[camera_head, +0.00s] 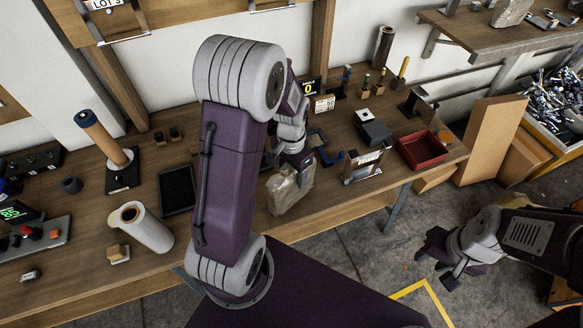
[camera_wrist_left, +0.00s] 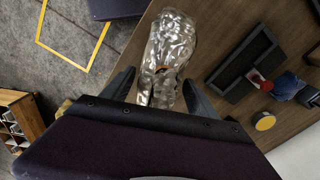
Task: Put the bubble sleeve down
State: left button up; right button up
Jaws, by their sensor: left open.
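The bubble sleeve (camera_head: 286,194), a crinkled, translucent pouch, is at the front edge of the wooden bench, below my left gripper (camera_head: 300,168). In the left wrist view, the sleeve (camera_wrist_left: 169,45) extends between and beyond the fingers of my left gripper (camera_wrist_left: 158,90). These fingers are open, with a gap on each side of the sleeve. Something small and orange shows through the sleeve. My left arm hides part of the bench behind it. My right gripper (camera_head: 446,262) hangs over the floor at the right, away from the bench, with its fingers apart and empty.
A red tray (camera_head: 422,150) and a small framed stand (camera_head: 362,167) are right of the sleeve. The bench's front edge is close to the sleeve.

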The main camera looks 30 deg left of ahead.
pick_arm(q)
notch_tip(320, 180, up, 12)
jog(key=shift+r+p, duration=0.1)
jog(key=shift+p, duration=0.5)
